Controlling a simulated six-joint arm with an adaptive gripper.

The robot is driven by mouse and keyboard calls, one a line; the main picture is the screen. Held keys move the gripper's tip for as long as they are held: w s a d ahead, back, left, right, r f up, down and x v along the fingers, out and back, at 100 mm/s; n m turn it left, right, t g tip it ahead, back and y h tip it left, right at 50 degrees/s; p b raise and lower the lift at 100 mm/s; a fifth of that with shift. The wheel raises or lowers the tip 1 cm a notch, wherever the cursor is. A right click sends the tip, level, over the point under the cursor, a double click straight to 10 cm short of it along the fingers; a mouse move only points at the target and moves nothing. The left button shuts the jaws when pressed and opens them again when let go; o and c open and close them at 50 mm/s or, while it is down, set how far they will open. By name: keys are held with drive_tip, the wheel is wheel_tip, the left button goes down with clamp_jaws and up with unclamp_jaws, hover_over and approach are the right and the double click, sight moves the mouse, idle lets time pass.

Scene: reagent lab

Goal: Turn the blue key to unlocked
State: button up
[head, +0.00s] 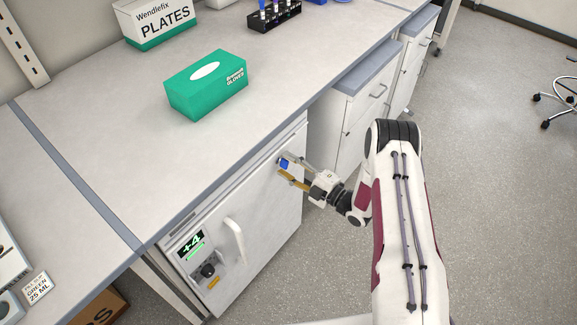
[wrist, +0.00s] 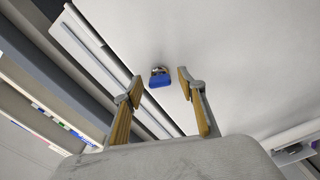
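The blue key (head: 285,163) sits in a lock near the top right of the white under-bench fridge door (head: 262,215) in the head view. In the wrist view the blue key (wrist: 160,80) shows just ahead of the fingertips, between their lines. My gripper (head: 288,173) is at the door's upper right, close to the key. In the wrist view my gripper (wrist: 158,90) has its two yellow-padded fingers spread wide with nothing between the pads. The key looks just beyond the tips; contact cannot be told. The lock's markings are too small to read.
The fridge door has a white handle (head: 236,241) and a display (head: 190,244) reading +4. A green glove box (head: 207,85) and a plates box (head: 160,22) stand on the bench above. The bench edge overhangs close to my gripper.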

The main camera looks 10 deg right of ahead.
drive_tip(key=c, duration=1)
drive_tip(key=shift+c, duration=0.2)
drive_tip(key=shift+m, duration=0.4)
drive_tip(key=m, duration=1.2)
drive_tip(key=shift+m, duration=0.4)
drive_tip(key=o, duration=1.1)
